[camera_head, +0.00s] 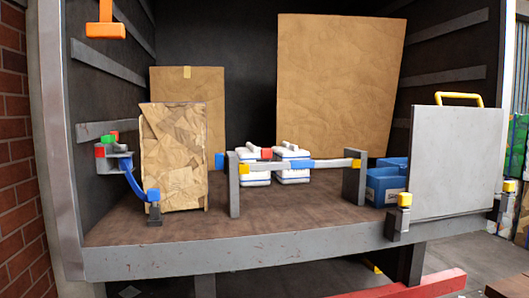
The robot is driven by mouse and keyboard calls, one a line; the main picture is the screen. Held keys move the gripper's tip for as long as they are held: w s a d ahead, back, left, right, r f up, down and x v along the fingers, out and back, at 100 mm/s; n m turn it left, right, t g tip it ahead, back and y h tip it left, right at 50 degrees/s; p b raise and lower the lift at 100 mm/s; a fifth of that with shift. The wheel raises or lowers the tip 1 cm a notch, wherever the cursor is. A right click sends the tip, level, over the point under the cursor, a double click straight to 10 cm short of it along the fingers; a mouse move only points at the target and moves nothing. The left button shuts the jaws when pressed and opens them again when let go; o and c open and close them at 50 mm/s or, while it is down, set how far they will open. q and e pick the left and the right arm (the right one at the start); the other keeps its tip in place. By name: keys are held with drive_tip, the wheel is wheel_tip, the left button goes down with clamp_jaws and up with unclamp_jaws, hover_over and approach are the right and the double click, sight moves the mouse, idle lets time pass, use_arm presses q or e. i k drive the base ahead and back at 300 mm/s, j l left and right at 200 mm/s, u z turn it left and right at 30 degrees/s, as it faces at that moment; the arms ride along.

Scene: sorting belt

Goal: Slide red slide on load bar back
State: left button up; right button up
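The load bar (325,162) is a light horizontal bar across two dark grey posts, the left post (234,188) and the right post (354,182). The red slide (266,154) is a small red block on the bar, right of the left post. A blue block (219,160) is at the bar's left end. One yellow block (243,169) sits by the left post and another yellow block (356,163) by the right post. Neither of my grippers shows in the head view.
White containers (292,170) stand behind the bar, and blue bins (384,188) to its right. A grey panel (455,165) stands front right. An orange handle (105,30) hangs top left. The deck's front is clear.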

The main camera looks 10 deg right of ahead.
sight(266, 154)
drive_tip(key=i+j, duration=0.25)
drive_tip(key=i, duration=0.15)
drive_tip(key=i+j+u, duration=0.1)
drive_tip(key=i+j, duration=0.2)
drive_tip(key=i, duration=0.15)
drive_tip(key=i+j, duration=0.2)
drive_tip(key=i, duration=0.2)
drive_tip(key=i+j+u, duration=0.1)
drive_tip(key=i+j, duration=0.15)
drive_tip(key=i, duration=0.2)
